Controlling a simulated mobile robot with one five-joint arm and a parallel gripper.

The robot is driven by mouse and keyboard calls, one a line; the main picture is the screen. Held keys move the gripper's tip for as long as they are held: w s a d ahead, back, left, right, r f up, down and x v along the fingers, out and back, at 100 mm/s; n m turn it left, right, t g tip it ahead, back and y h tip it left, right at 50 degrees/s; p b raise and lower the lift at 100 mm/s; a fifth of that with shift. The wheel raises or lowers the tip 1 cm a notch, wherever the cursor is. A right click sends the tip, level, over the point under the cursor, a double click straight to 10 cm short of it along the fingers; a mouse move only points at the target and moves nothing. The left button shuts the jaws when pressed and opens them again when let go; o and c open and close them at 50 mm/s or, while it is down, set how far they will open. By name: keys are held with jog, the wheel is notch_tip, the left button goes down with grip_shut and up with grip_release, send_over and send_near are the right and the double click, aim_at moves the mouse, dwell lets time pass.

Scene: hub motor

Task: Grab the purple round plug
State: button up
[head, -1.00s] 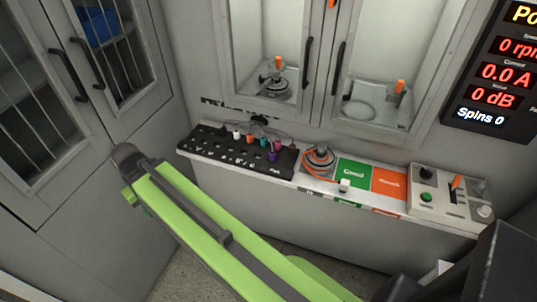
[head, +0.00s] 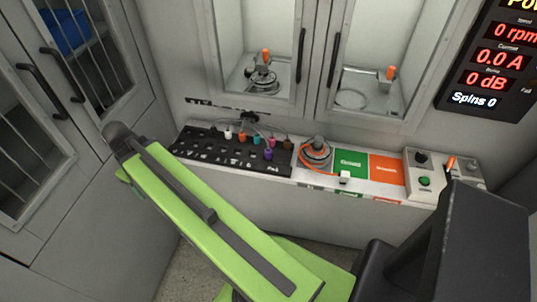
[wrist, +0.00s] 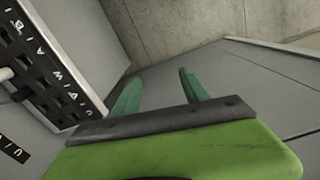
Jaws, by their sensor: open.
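The purple round plug (head: 268,154) stands in the right part of the black socket panel (head: 215,152), at the front of a row of coloured plugs. In the wrist view, my gripper (wrist: 155,85) shows two green fingers set apart with nothing between them. The gripper points at the grey cabinet side and the floor. Part of the black panel (wrist: 45,70) is at the left of the wrist view, beside the fingers and apart from them. The purple plug is not visible in the wrist view.
White, orange, teal and pink plugs (head: 270,142) stand close to the purple one, with grey cables behind. Right of the panel are a coiled orange cable (head: 315,152), green (head: 351,162) and orange (head: 386,168) pads, and a control box (head: 428,172). Glass-doored cabinets rise behind.

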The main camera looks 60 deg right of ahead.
jog(key=s+d+r+n+p, duration=0.1)
jog(key=s+d+r, duration=0.1)
jog(key=d, duration=0.7)
jog(key=s+d+r+n+p, duration=0.1)
jog(key=s+d+r+p, duration=0.1)
jog(key=d, duration=0.7)
notch_tip(320, 180, up, 3)
jog(key=n+p, duration=0.3)
jog(key=n, duration=0.2)
send_over(269, 150)
jog(key=f+b, duration=1.2)
jog(key=shift+d+f, duration=0.2)
jog(key=shift+r, duration=0.1)
jog(key=f+b, duration=0.1)
jog(key=b, duration=0.1)
jog(key=f+b, duration=0.1)
jog(key=f, duration=0.1)
jog(key=f+b, duration=0.2)
jog(key=shift+a+f+b, duration=0.2)
jog(key=shift+a+b, duration=0.1)
jog(key=shift+b, duration=0.05)
jog(key=shift+r, duration=0.2)
grip_shut()
